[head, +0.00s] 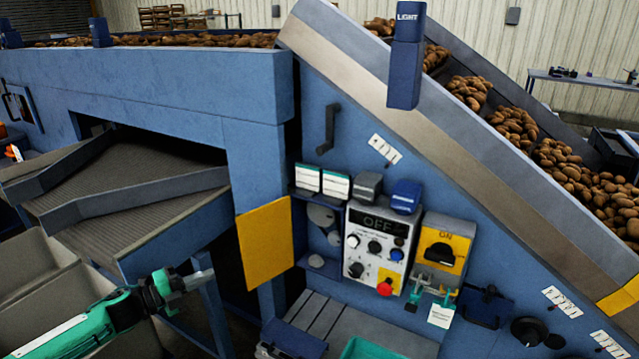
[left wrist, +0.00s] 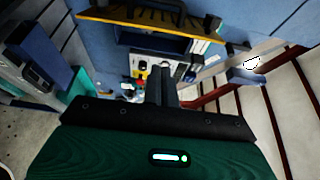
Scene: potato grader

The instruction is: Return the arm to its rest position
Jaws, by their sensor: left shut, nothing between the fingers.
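My left arm (head: 78,328), green and black, comes in from the lower left in the head view. Its gripper (head: 200,278) is shut and empty. It hangs in front of the blue machine frame, left of and apart from the control panel (head: 377,242). In the left wrist view the shut fingers (left wrist: 164,88) point away from the camera, with the panel (left wrist: 142,70) beyond them. My right gripper is not in view.
A yellow plate (head: 265,242) is right of the gripper. A sloping conveyor (head: 92,180) and pale bins (head: 35,262) are near the left arm. A switch box (head: 446,251) adjoins the panel. A green crate (head: 368,349) is at the bottom. Potatoes (head: 515,128) lie on the incline.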

